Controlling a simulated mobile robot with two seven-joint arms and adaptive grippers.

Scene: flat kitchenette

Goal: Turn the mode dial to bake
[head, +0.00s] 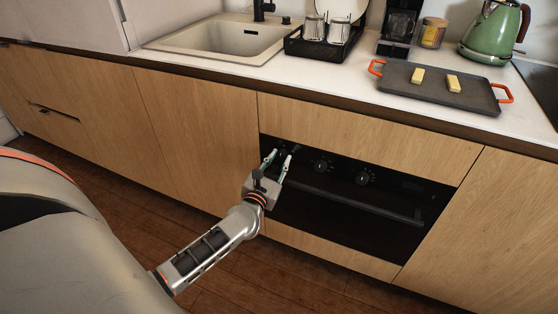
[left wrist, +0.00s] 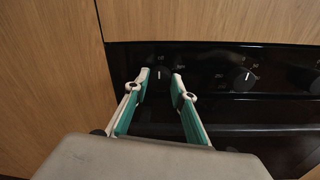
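The black built-in oven (head: 350,205) has a row of dark dials along the top of its front. The leftmost dial (left wrist: 159,76) shows in the left wrist view between my fingertips, with a pale mark near its top. The middle dial (head: 321,165) and the right dial (head: 362,177) are clear of the gripper. My right gripper is not in view.
The oven handle bar (head: 350,200) runs just below the dials. Wooden cabinet fronts (head: 185,130) flank the oven. On the counter above are a sink (head: 225,38), a dark tray (head: 440,88) with two yellow blocks, and a green kettle (head: 490,32).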

